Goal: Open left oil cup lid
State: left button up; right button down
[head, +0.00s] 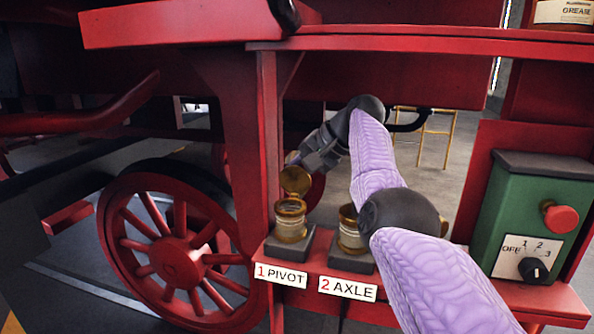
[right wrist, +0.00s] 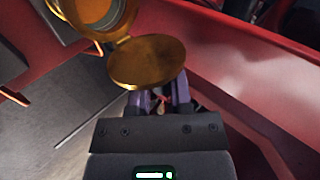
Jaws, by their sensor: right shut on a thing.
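The left oil cup (head: 290,222) is a brass cup standing behind the "1 PIVOT" label. Its round brass lid (head: 295,181) is swung up from the cup's mouth, tilted at its hinge. In the right wrist view the lid (right wrist: 147,62) lies in front of my fingers, and the open cup (right wrist: 97,12) shows at the top edge. My right gripper (head: 294,158) reaches in behind the cup, with its purple fingers (right wrist: 161,100) shut at the lid's edge. The lid partly hides the fingertips. My left gripper is not in view.
A second brass cup (head: 350,230) stands behind the "2 AXLE" label, partly hidden by my right arm. A green control box (head: 510,200) with a red button (head: 561,219) is at right. A red spoked wheel (head: 175,262) is at left. A red beam (head: 420,45) runs above.

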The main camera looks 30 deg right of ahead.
dwell(0.6)
jog(key=c, duration=0.5)
grip_release()
jog(key=shift+w+d, duration=0.1)
jog(key=shift+c, duration=0.2)
jog(key=shift+s+d+r, duration=0.2)
jog(key=shift+s, duration=0.05)
jog(key=v, duration=0.9)
jog(key=shift+b, duration=0.35)
jog(key=shift+d, duration=0.1)
